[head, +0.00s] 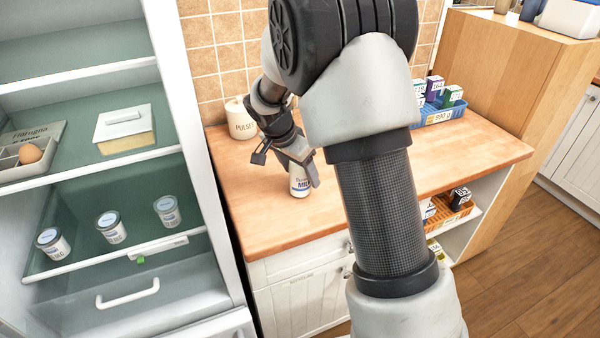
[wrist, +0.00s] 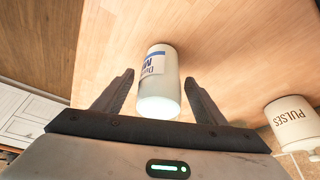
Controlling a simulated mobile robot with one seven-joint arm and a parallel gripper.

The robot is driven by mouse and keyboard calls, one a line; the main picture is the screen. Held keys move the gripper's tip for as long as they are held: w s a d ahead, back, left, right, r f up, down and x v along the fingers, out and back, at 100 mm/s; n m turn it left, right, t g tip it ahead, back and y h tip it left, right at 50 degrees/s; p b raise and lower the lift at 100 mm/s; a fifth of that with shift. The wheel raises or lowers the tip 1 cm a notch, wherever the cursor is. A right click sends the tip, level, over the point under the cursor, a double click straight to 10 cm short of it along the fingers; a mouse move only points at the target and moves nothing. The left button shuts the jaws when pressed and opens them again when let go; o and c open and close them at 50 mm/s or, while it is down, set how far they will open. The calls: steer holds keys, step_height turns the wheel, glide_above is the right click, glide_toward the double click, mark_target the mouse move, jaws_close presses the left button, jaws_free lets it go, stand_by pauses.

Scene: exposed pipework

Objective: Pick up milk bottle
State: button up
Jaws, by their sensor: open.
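The milk bottle (head: 299,181) is white with a blue label and stands on the wooden counter in the head view. In the wrist view the milk bottle (wrist: 158,82) lies between the two fingers, with clear gaps on both sides. My gripper (head: 291,164) is open around the bottle in the head view, and part of the bottle is hidden behind a finger. In the wrist view my gripper (wrist: 160,85) shows both fingers spread and not touching it.
A white PULSES jar (head: 241,119) stands behind on the counter (head: 245,187); it also shows in the wrist view (wrist: 291,122). A blue crate of boxes (head: 440,116) stands at the right. An open fridge (head: 185,100) with several cups is at the left.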

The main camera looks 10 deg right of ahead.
steer(key=c, duration=1.5)
steer(key=shift+r, duration=0.25)
